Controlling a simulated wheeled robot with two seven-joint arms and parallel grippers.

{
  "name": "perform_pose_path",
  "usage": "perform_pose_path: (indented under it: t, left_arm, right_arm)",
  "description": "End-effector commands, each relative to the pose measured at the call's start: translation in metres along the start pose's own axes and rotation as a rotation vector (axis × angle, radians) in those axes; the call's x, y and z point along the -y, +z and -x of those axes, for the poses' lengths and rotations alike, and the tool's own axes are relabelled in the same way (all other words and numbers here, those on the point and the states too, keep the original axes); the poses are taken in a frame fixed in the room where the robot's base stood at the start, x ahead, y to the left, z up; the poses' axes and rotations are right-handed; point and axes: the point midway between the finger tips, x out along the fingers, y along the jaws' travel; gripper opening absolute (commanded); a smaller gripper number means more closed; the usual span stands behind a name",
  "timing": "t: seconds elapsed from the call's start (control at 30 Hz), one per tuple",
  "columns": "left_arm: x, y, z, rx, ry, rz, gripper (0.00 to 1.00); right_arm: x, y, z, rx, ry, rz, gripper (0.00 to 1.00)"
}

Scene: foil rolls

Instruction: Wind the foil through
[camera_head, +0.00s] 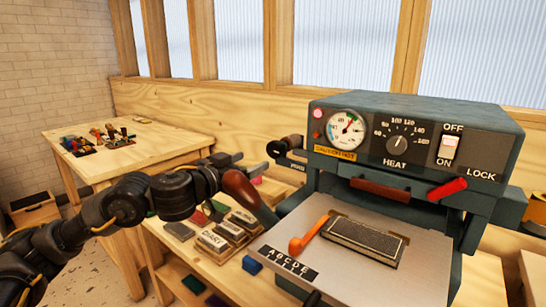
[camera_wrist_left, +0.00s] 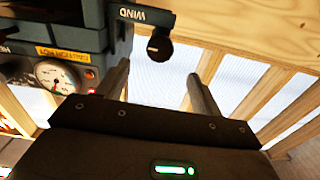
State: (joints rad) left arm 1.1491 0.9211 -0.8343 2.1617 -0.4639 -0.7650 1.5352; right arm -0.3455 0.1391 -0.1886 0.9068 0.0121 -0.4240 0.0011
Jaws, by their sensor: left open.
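The dark teal foil press (camera_head: 330,180) stands at the right, with a dial gauge, a HEAT knob and an ON/OFF switch. The black WIND knob (camera_head: 278,149) sticks out from its left side; the knob also shows in the left wrist view (camera_wrist_left: 160,47), beside the WIND label. My left gripper (camera_head: 240,162) is just left of the knob. Its fingers are apart and empty in the left wrist view (camera_wrist_left: 158,74), with the knob beyond the tips, apparently not touched. I cannot make out any foil clearly. My right gripper does not show.
A brown-gripped lever (camera_head: 240,187) stands just below my left gripper. An orange lever (camera_head: 308,235) and a dark plate (camera_head: 363,242) are on the press bed (camera_head: 410,275). Type blocks (camera_head: 212,241) lie on the bench. A side table (camera_head: 165,141) holds small items.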

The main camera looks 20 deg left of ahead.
Motion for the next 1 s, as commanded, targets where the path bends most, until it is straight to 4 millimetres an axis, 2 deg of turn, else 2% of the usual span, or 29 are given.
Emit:
perform_pose_path:
  t: [0.17,0.4,0.6,0.8,1.0]
  left_arm:
    - [0.001,-0.001,-0.013,-0.001,-0.001,0.004,0.66]
    - [0.002,-0.001,-0.057,0.000,-0.005,0.002,0.66]
    - [0.003,-0.001,-0.089,0.000,-0.004,0.001,0.66]
    - [0.003,-0.001,-0.104,0.001,-0.004,0.000,0.66]
    - [0.003,-0.001,-0.106,0.000,-0.004,0.000,0.66]
  right_arm:
    - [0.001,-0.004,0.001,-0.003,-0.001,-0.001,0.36]
    - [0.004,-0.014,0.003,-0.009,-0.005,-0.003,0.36]
    - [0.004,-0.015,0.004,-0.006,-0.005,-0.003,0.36]
    - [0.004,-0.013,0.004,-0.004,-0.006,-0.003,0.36]
    - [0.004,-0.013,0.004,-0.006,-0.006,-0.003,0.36]
